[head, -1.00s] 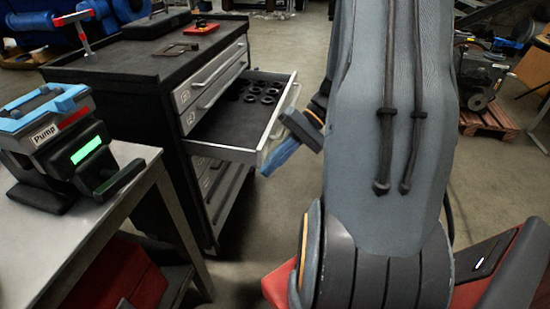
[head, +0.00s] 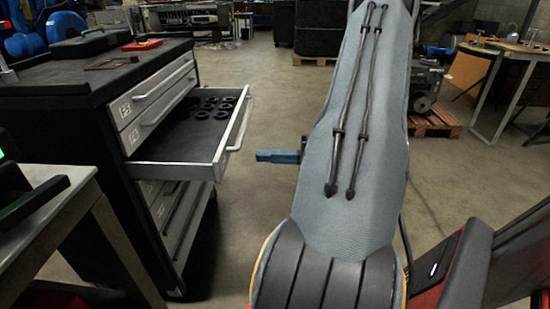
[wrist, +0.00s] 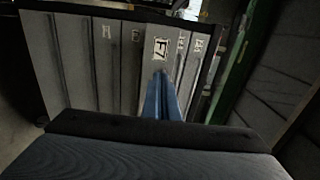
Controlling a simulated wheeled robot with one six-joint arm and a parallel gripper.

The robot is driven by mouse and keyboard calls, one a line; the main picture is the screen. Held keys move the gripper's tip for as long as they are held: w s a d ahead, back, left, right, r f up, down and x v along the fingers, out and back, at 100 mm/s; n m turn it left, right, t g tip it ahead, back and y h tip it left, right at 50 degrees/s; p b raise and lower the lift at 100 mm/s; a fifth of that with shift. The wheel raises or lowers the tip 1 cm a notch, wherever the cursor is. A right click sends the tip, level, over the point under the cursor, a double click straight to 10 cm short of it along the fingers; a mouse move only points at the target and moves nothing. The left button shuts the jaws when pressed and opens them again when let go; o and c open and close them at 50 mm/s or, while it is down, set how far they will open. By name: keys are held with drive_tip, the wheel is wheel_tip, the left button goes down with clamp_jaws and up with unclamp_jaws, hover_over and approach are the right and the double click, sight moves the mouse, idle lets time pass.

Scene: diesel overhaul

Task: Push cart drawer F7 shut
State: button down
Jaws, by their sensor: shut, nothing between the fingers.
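Cart drawer F7 (head: 232,135) is pulled well out of the dark tool cart (head: 50,85) in the head view. Several black rings lie in its back part. The fingers are shut and empty. In the wrist view the label F7 shows on the drawer front (wrist: 157,70), just beyond the fingertips (wrist: 160,76). I cannot judge the distance there. My arm hides part of the gripper in the head view.
Two closed drawers (head: 160,95) sit above the open one, and more closed drawers (head: 175,225) below. A grey bench (head: 60,215) stands at the near left. A flat black case (head: 90,42) lies on the cart top. The floor right of the cart is clear.

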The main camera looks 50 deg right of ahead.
sight(226, 156)
drive_tip(key=x, duration=0.9)
drive_tip(key=shift+s, duration=0.1)
